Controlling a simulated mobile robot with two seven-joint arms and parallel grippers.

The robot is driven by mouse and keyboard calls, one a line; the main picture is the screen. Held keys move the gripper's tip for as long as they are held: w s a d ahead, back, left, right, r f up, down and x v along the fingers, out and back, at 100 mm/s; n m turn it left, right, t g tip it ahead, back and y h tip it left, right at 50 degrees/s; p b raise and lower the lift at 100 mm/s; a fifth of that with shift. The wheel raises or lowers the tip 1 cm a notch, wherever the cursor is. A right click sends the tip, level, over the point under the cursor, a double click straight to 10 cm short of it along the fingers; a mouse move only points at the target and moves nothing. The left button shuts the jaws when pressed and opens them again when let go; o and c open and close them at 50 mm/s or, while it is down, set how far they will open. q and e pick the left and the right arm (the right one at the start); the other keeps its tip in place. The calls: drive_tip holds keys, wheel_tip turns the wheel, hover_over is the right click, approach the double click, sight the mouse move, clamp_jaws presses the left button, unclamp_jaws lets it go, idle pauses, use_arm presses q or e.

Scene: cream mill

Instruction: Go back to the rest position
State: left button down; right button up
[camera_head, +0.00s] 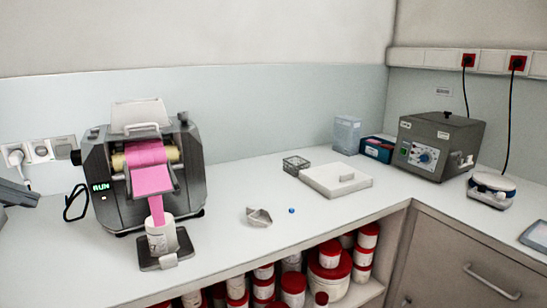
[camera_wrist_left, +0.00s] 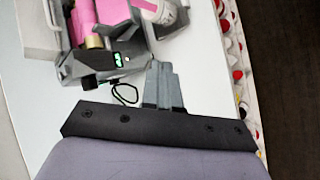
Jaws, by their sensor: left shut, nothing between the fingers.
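My left gripper (camera_head: 33,198) shows only at the left edge of the head view, to the left of the mill. In the left wrist view its two fingers (camera_wrist_left: 163,75) are together with nothing between them, over the white counter and clear of the mill. The cream mill (camera_head: 150,180) stands on the counter with a green RUN display and pink cream on its rollers and apron. The pink stream falls into a white jar (camera_head: 161,237) on the stand in front. The mill also shows in the left wrist view (camera_wrist_left: 105,50). My right gripper is not in view.
A crumpled grey piece (camera_head: 259,216) and a small blue cap (camera_head: 291,210) lie mid-counter. Behind are a white slab (camera_head: 336,181) and a grey control box (camera_head: 440,146). Red-lidded jars (camera_head: 330,273) fill the shelf below. A black cable loops beside the mill.

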use_arm(q)
drive_tip(key=s+d+f+n+t, duration=0.1)
drive_tip(key=s+f+n+t, duration=0.15)
drive_tip(key=f+n, duration=0.75)
drive_tip(key=s+d+f+n+t+h, duration=0.1)
drive_tip(key=f+n+t, duration=0.2)
drive_tip(key=f+n, duration=0.75)
drive_tip(key=s+d+f+n+t, duration=0.2)
drive_tip(key=f+n, duration=0.6)
drive_tip(key=n, duration=0.5)
drive_tip(key=s+d+f+n+g+y, duration=0.1)
drive_tip(key=s+d+f+n+g, duration=0.1)
drive_tip(key=s+d+f+n, duration=0.4)
drive_tip(key=s+d+f+n+g+y, duration=0.1)
drive_tip(key=s+d+f+n+g, duration=0.2)
drive_tip(key=n, duration=1.1)
drive_tip(key=s+d+f, duration=0.3)
drive_tip(key=d+f, duration=0.3)
drive_tip(key=f, duration=0.1)
drive_tip(key=shift+f+y, duration=0.35)
drive_tip(key=shift+y, duration=0.05)
drive_tip(key=shift+s, duration=0.1)
idle(1.5)
